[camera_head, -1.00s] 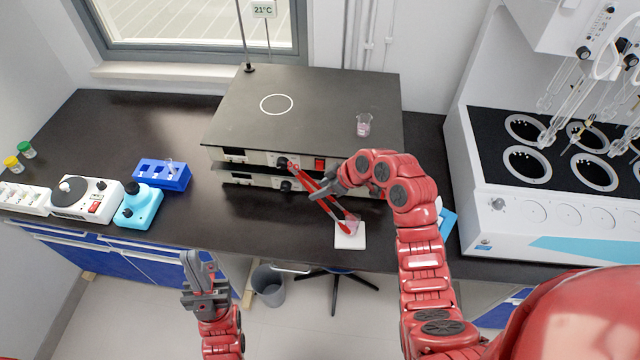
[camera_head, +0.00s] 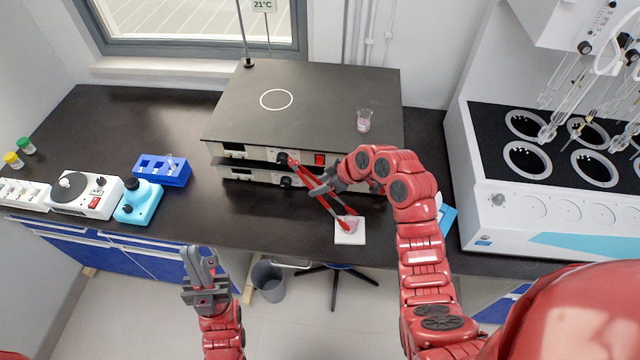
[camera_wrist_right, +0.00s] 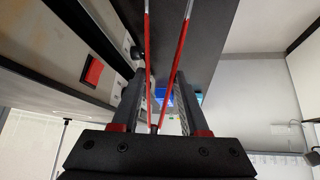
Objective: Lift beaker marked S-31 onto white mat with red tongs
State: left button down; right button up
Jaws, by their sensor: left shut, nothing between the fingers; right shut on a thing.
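My right gripper (camera_head: 326,184) is shut on the red tongs (camera_head: 331,207), above the bench in front of the hotplate unit. The tongs also show between the fingers in the right wrist view (camera_wrist_right: 178,62). Their lower ends are at a small clear beaker (camera_head: 351,223) with pinkish contents, over the white mat (camera_head: 348,239). I cannot tell whether it touches the mat or whether the tongs grip it. A similar beaker (camera_head: 364,121) stands on the dark hotplate top. No beaker marking is readable. My left gripper (camera_head: 199,255) is shut and empty, in front of the bench.
The wide hotplate unit (camera_head: 310,105) stands behind the tongs. A blue rack (camera_head: 162,171), a blue mixer (camera_head: 138,201) and a white stirrer (camera_head: 85,195) sit at the left. The white distiller (camera_head: 530,215) stands at the right. The bench's centre left is clear.

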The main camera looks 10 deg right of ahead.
notch_tip(320, 180, up, 10)
jog(key=p, duration=0.2)
dwell(0.8)
